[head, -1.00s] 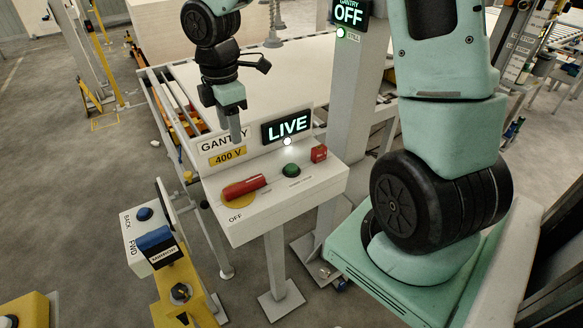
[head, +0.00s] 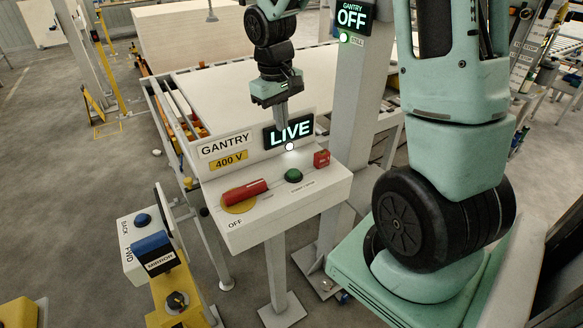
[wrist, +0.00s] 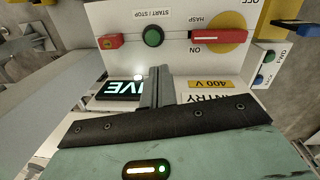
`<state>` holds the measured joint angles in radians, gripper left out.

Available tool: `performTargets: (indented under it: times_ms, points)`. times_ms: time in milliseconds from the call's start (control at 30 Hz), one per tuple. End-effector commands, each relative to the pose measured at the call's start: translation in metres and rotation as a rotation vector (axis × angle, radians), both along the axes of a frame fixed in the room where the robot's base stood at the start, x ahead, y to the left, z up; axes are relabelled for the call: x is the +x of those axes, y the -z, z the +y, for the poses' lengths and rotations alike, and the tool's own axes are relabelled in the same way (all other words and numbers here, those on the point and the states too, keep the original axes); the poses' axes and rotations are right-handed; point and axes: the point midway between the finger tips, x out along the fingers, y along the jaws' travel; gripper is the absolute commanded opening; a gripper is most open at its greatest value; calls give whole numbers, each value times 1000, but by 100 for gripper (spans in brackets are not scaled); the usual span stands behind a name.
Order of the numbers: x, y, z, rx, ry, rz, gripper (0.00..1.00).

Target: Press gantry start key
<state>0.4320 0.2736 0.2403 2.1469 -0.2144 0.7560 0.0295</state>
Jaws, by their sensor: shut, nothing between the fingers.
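The gantry control box (head: 320,198) is white and stands on a post. Its green start/stop button (head: 294,175) sits on the top face, between a red rotary handle (head: 243,192) on a yellow disc and a small red block (head: 321,158). The green button also shows in the wrist view (wrist: 153,36). The box's sign (head: 288,132) reads LIVE; a sign on the column (head: 353,17) reads GANTRY OFF. My gripper (head: 283,121) points down in front of the LIVE sign, above and behind the button. Its fingers are together and empty, apart from the button in the wrist view (wrist: 156,70).
A MIRROR switch box (head: 150,250) with a blue button stands on a yellow post to the left. A grey column (head: 345,110) rises behind the box at right. A pale sheet lies on the gantry table (head: 215,80) behind.

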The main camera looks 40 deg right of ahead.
Motion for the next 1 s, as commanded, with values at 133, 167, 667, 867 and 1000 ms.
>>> performTargets:
  times_ms: [133, 167, 667, 867, 1000]
  points:
    - [-4, 2, -10, -9, 133, -9, 0]
    - [-4, 2, -11, -10, 149, -9, 0]
    - [-5, 8, -13, -11, 167, -6, 0]
    - [-7, 39, -15, -10, 165, -2, 0]
    - [-8, 68, -18, -10, 164, -3, 0]
